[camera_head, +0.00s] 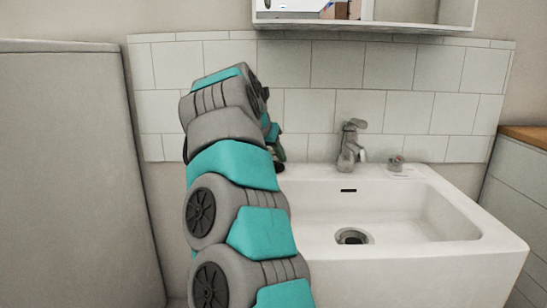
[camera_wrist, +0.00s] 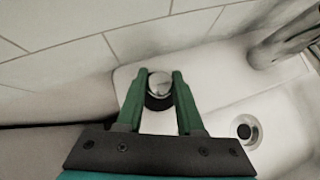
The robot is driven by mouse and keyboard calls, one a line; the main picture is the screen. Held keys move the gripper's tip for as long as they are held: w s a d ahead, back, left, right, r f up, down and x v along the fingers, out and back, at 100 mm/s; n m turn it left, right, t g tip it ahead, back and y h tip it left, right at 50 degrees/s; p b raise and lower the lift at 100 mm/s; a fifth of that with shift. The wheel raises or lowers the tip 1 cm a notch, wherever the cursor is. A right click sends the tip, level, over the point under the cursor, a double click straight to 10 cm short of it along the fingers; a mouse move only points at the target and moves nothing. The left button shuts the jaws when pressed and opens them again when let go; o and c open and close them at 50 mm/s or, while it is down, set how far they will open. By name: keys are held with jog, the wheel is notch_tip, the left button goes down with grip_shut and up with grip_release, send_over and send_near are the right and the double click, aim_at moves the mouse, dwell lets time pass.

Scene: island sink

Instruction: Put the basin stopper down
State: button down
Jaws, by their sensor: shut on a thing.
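The basin stopper (camera_wrist: 159,84) is a round piece with a shiny metal top and a dark lower part. It sits between the green fingertips of my gripper (camera_wrist: 158,78) in the wrist view, and the fingers are shut on it. In the head view my gripper (camera_head: 274,145) is at the back left corner of the white basin (camera_head: 440,262), largely hidden behind my arm. The stopper is over the basin's rear left ledge; I cannot tell whether it touches it. The drain hole (camera_head: 353,236) is uncovered and shows also in the wrist view (camera_wrist: 245,131).
A metal faucet (camera_head: 350,147) stands on the back ledge, right of my gripper. A small item (camera_head: 397,163) lies farther right on the ledge. The tiled wall (camera_head: 300,110) is close behind. A mirror cabinet (camera_head: 365,27) hangs above. A tall grey panel (camera_head: 70,180) stands at left.

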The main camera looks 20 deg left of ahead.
jog(key=shift+f, duration=0.1)
jog(key=c, duration=0.5)
grip_release()
jog(key=shift+c, duration=0.2)
jog(key=shift+r, duration=0.25)
jog(key=v, duration=1.2)
jog(key=shift+p, duration=0.45)
